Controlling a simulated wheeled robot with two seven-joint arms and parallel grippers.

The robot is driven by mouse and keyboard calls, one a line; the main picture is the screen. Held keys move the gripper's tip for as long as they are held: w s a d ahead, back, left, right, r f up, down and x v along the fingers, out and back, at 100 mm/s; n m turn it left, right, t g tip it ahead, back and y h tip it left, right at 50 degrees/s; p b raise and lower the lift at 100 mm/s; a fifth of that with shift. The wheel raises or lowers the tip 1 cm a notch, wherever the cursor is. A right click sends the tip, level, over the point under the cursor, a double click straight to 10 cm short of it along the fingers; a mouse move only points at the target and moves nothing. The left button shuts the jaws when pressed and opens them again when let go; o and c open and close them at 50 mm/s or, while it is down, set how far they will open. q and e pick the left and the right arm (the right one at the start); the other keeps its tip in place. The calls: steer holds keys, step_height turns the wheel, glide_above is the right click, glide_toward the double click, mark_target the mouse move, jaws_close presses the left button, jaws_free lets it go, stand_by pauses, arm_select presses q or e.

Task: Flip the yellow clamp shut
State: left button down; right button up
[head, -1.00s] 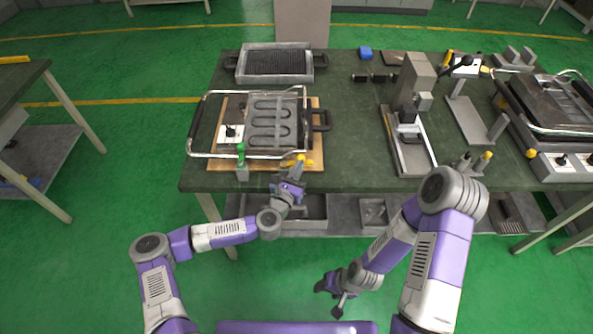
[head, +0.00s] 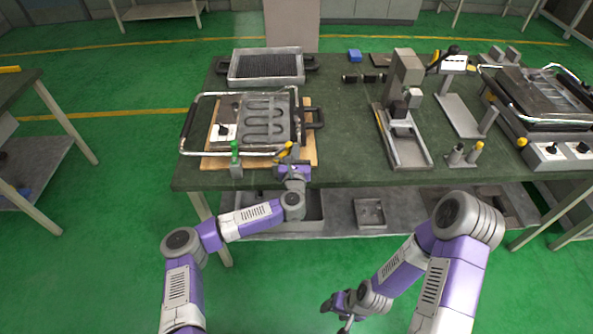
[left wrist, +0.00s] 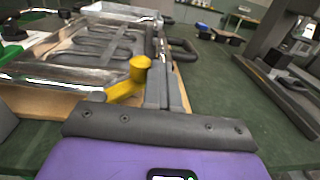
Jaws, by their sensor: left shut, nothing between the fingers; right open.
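The yellow clamp (head: 283,150) is at the front right of the wooden board (head: 308,150), by the heating element (head: 264,119). Its handle slants in the head view, and its body is partly hidden by my left gripper (head: 295,153). In the left wrist view the yellow clamp (left wrist: 133,79) shows a round knob on a slanted arm, just left of the closed fingers (left wrist: 160,60). I cannot tell whether they touch. My left gripper is shut and empty. A green clamp (head: 235,153) stands upright at the board's front left. My right gripper (head: 338,309) is open, low in front of the table.
A metal bar frame (head: 186,130) surrounds the heating element. A ribbed tray (head: 267,67) lies behind it. A grey press stand (head: 405,115) and another heater unit (head: 550,100) are to the right. The green tabletop between board and stand is clear.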

mark_target(291, 147)
arm_select(q)
steer(key=n+y, duration=0.1)
steer(key=y, duration=0.1)
steer(key=w+n+g+y+b, duration=0.1)
steer(key=y, duration=0.1)
steer(key=w+a+n+y+b, duration=0.1)
steer(key=n+y, duration=0.1)
steer(key=shift+f, duration=0.1)
steer(key=shift+w+a+b, duration=0.25)
steer(key=shift+a+b, duration=0.1)
steer(key=shift+a, duration=0.05)
steer(key=shift+w+a, duration=0.1)
steer(key=shift+w, duration=0.05)
stand_by(1.2)
steer(key=shift+d, duration=0.35)
steer(key=s+d, duration=0.7)
steer(key=d, duration=0.4)
steer(key=shift+s+d, duration=0.15)
steer(key=shift+s, duration=0.05)
